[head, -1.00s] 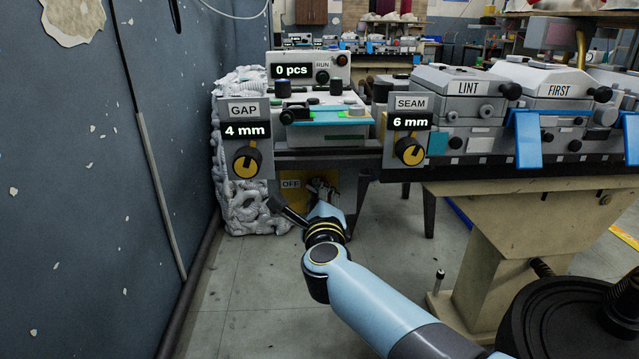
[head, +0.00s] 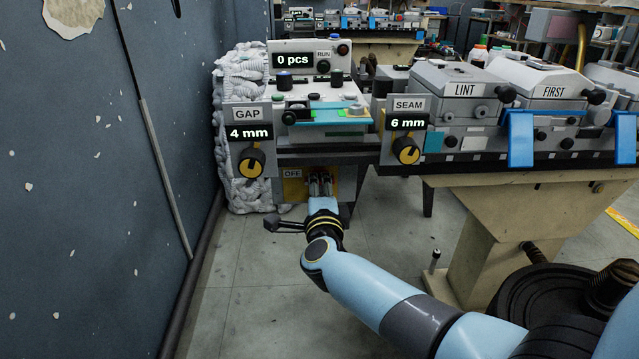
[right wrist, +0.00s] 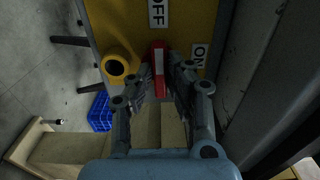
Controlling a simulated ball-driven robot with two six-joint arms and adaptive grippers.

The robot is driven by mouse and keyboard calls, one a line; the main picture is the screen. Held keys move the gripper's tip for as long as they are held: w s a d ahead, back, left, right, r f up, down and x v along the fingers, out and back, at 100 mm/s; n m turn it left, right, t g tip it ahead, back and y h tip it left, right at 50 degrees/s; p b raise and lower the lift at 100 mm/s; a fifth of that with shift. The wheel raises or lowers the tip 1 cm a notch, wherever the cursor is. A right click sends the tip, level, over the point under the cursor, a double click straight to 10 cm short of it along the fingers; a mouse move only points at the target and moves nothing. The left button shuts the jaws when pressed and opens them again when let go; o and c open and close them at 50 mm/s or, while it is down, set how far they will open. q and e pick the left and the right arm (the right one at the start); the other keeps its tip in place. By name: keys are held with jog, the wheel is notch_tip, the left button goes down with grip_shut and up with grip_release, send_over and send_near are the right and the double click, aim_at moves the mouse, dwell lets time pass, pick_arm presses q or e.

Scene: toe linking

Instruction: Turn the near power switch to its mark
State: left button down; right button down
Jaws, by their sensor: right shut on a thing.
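The near power switch has a yellow plate (head: 292,190) low on the near machine, with an OFF label (head: 292,174). In the right wrist view the plate (right wrist: 105,20) carries an OFF label (right wrist: 158,12) at the top and an ON label (right wrist: 200,56) to the right. The red switch handle (right wrist: 158,68) stands in line with OFF, left of ON. My right gripper (right wrist: 164,85) is shut on this handle, one finger on each side. In the head view my right gripper (head: 320,183) is at the plate and hides the handle. My left gripper is not in view.
Above are the GAP knob (head: 251,161) and SEAM knob (head: 406,150). A yellow ring (right wrist: 117,67) is left of the handle. A blue crate (right wrist: 100,112) lies below. The floor (head: 245,300) left of my arm is clear.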

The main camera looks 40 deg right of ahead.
jog(key=shift+f, duration=0.1)
dwell(0.3)
jog(key=c, duration=1.3)
grip_release()
jog(key=shift+s+a, duration=0.1)
jog(key=v, duration=1.1)
jog(key=shift+s+a, duration=0.15)
jog(key=shift+s, duration=0.2)
